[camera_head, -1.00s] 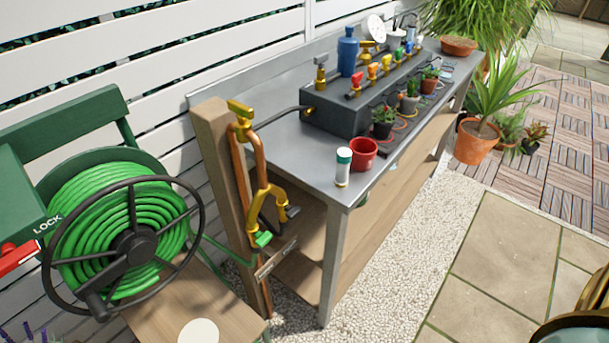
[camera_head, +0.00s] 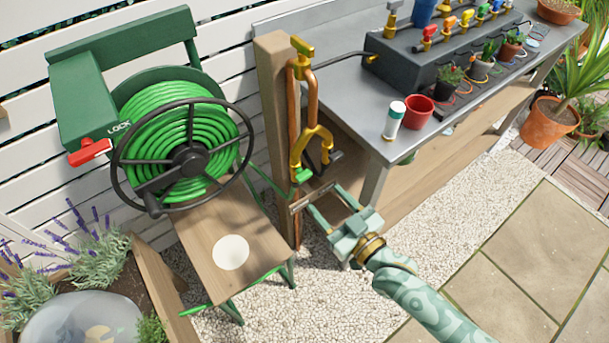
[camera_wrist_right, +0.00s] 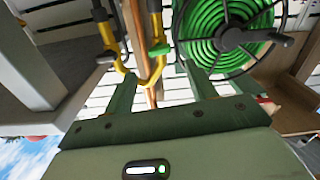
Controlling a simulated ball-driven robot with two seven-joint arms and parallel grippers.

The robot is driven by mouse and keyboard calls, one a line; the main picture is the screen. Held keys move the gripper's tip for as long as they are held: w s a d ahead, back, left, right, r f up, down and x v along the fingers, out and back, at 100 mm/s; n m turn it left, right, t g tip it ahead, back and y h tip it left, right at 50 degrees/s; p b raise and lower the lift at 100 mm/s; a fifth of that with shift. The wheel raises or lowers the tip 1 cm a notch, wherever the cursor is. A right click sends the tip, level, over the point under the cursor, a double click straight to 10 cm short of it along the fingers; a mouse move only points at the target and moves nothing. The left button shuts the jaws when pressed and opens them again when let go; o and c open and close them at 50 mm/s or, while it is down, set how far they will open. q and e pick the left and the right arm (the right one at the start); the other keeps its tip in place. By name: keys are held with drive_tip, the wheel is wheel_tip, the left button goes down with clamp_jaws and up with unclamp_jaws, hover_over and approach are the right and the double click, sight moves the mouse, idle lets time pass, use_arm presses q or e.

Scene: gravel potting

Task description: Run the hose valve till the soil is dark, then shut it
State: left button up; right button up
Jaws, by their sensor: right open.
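A yellow Y-shaped hose splitter (camera_head: 314,140) hangs on the copper pipe beside a wooden post. A green valve handle (camera_head: 302,175) is on its left outlet and a dark handle (camera_head: 335,157) on its right. The green handle also shows in the right wrist view (camera_wrist_right: 160,49). My right gripper (camera_head: 326,202) is open and empty, just below and in front of the splitter, with the fingers pointing toward it and apart from the green handle. Small potted plants (camera_head: 450,78) stand on the bench; their soil is too small to judge. My left gripper is out of view.
A green hose reel (camera_head: 185,140) with a black wheel and red lock lever (camera_head: 88,152) stands left of the post. The metal bench (camera_head: 345,88) holds a white-green canister (camera_head: 393,122) and red pot (camera_head: 417,112). Gravel (camera_head: 440,222) and paving lie open in front.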

sight(307, 178)
drive_tip(key=b+x, duration=0.2)
drive_tip(key=x, duration=0.6)
drive_tip(key=shift+w+a+f, duration=0.15)
drive_tip(key=shift+w+a, duration=0.05)
drive_tip(key=shift+w+a+b, duration=0.25)
drive_tip(key=shift+w+b, duration=0.05)
drive_tip(key=shift+w, duration=0.05)
drive_tip(key=c, duration=1)
drive_tip(key=shift+r+m+p, duration=0.25)
drive_tip(key=shift+m+p, duration=0.25)
drive_tip(key=shift+m, duration=0.1)
drive_tip(key=shift+f, duration=0.15)
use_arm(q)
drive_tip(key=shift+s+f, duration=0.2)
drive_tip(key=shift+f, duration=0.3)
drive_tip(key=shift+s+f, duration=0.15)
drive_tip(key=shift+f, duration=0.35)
use_arm(e)
drive_tip(key=o, duration=1)
